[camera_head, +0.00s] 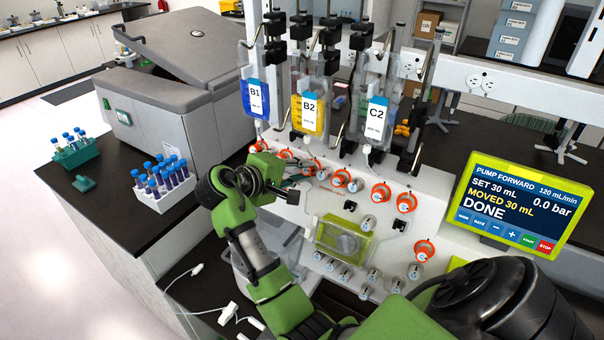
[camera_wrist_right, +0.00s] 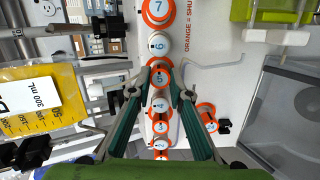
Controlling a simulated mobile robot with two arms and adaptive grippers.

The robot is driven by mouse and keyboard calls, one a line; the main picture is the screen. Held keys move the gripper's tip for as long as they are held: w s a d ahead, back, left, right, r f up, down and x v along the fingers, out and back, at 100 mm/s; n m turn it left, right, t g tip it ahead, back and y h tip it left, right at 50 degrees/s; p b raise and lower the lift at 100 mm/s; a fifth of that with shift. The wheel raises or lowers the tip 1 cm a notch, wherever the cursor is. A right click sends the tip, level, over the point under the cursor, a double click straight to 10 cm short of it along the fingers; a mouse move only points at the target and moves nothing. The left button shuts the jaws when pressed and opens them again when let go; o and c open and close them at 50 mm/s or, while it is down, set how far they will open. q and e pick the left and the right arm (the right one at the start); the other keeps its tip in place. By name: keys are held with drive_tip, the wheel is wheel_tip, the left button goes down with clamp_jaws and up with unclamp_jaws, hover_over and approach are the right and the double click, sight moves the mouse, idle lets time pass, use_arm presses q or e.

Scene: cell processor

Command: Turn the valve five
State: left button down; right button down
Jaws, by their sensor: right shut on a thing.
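Valve five (camera_wrist_right: 160,79) is a round knob marked 5 with an orange surround, in the upper middle of the right wrist view. My right gripper (camera_wrist_right: 161,90) has its two green-sided fingers closed on either side of this knob. In the head view, my right gripper (camera_head: 301,177) reaches from the left to the row of valves on the white panel. The fingers partly hide the valve there. How far the knob is turned is hard to tell. My left gripper is not in view.
Neighbouring valves six (camera_wrist_right: 159,45) and seven (camera_wrist_right: 157,10) sit close in the same row. Bags B1 (camera_head: 257,100), B2 (camera_head: 308,115) and C2 (camera_head: 375,120) hang above. The pump screen (camera_head: 515,207) reads DONE. A tube rack (camera_head: 180,194) stands left.

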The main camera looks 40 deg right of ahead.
drive_tip(key=shift+m, duration=0.6)
drive_tip(key=c, duration=1.9)
unclamp_jaws()
